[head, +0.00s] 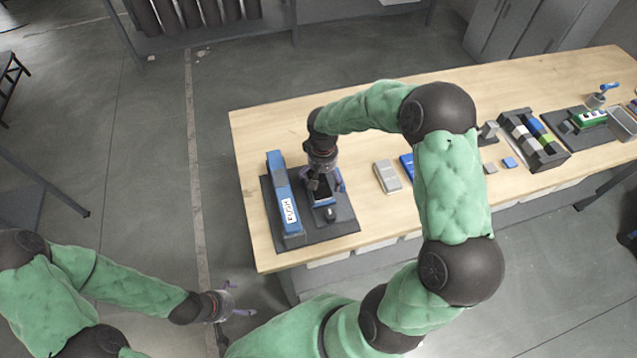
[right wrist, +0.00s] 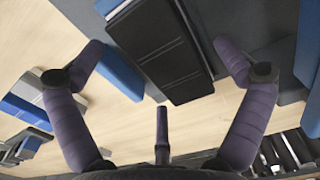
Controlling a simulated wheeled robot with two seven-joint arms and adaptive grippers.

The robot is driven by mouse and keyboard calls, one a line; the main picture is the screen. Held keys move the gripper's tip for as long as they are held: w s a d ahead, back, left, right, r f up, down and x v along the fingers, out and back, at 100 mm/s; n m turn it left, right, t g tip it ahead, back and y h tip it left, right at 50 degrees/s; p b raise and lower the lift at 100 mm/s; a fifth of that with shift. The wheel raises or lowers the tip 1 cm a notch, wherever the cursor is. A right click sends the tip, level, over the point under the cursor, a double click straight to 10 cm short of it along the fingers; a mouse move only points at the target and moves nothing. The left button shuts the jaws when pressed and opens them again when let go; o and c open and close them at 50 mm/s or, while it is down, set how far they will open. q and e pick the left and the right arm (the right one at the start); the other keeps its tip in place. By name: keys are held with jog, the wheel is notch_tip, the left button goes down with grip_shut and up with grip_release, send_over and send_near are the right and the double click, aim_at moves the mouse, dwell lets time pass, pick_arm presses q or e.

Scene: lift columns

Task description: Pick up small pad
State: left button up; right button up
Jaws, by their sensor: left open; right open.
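Two small flat pads, one grey (head: 490,168) and one blue (head: 510,162), lie on the table right of my right arm in the head view. I cannot tell which pad the task means. My right gripper (head: 326,186) is over the dark base plate, at a black-topped block beside the blue column. In the right wrist view my right gripper (right wrist: 158,46) is open, its fingers on either side of the black block (right wrist: 165,60), which shows no clear grip. My left gripper (head: 232,303) is open and empty, left of the table over the floor.
The blue column (head: 283,200) stands on the dark base plate (head: 340,226). Larger grey (head: 387,177) and blue (head: 407,166) pads lie near my right arm. A dark tray of coloured blocks (head: 534,140) is further right. The table's back left is clear.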

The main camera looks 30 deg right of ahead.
jog(key=shift+f, duration=0.2)
jog(key=c, duration=1.4)
jog(key=shift+c, duration=0.2)
jog(key=shift+r, duration=0.1)
